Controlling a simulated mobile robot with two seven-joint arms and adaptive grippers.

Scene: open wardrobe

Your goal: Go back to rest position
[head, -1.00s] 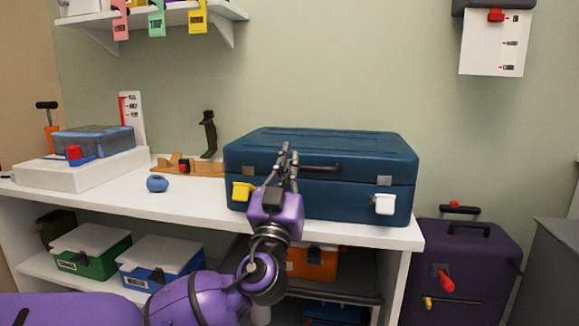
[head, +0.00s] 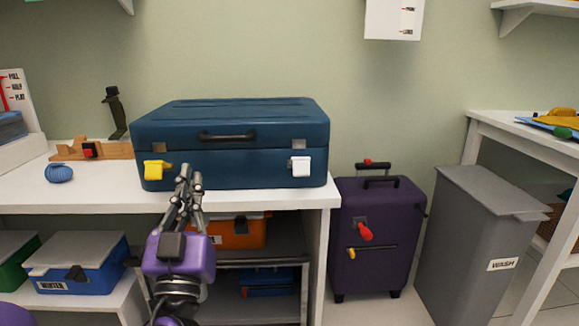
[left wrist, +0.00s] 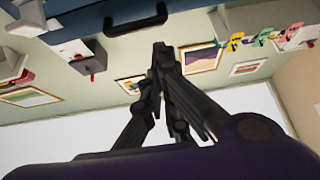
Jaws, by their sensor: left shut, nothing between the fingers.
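My left gripper (head: 186,178) is in the lower left of the head view, with its purple wrist below it. Its fingers are together, point up and hold nothing. The suitcase is closed on the white shelf top. In the left wrist view the shut fingers (left wrist: 160,60) show in the middle, and the suitcase's dark handle (left wrist: 135,22) is above them. My right gripper is not in view.
A purple suitcase (head: 378,230) and a grey bin (head: 480,230) labelled WASH stand on the floor at the right. The white shelf (head: 70,195) holds a blue ball of yarn (head: 59,173). An orange case (head: 236,233) and a blue box (head: 78,266) are below.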

